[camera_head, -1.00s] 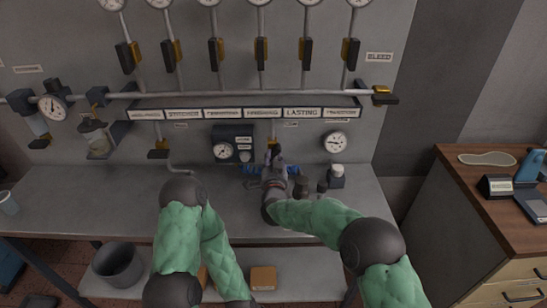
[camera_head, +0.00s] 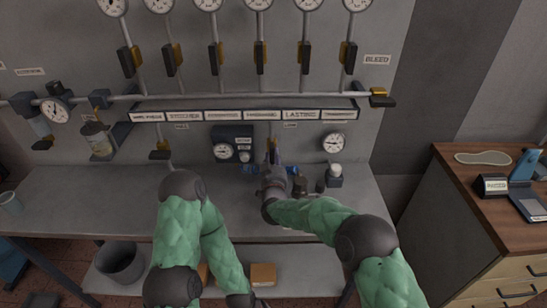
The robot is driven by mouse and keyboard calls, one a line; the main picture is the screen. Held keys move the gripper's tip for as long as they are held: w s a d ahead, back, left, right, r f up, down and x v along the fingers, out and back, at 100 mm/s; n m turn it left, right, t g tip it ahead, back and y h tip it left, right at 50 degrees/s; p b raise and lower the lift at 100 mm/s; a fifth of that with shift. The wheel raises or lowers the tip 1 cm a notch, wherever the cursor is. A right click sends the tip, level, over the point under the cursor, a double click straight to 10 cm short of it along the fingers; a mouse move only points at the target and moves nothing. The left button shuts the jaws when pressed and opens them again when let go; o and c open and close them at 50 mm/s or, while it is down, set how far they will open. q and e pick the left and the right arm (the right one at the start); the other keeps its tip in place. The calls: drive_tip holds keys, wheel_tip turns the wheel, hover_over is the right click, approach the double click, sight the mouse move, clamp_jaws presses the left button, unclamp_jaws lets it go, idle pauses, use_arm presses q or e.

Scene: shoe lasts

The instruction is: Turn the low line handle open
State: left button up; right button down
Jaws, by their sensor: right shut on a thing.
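A small valve handle with a yellow part (camera_head: 273,142) is on the wall panel just below the label strip, right of centre. My right gripper (camera_head: 273,156) reaches up to it from below and is shut on it; the fingers and wrist hide most of the handle, so its exact angle cannot be told. A similar yellow and black handle (camera_head: 160,151) hangs further left, untouched. My left arm is folded at lower left of centre, and its gripper does not show.
A row of black and yellow levers (camera_head: 261,52) hangs above a horizontal pipe (camera_head: 230,96). A dial box (camera_head: 232,143), a round gauge (camera_head: 333,142) and a white-topped container (camera_head: 335,177) stand close to the right gripper. The left of the bench (camera_head: 90,195) is mostly clear.

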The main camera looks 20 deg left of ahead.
idle(0.5)
drive_tip(key=c, duration=1)
unclamp_jaws()
drive_tip(key=shift+s, duration=0.1)
drive_tip(key=v, duration=1.2)
drive_tip(key=shift+f, duration=0.1)
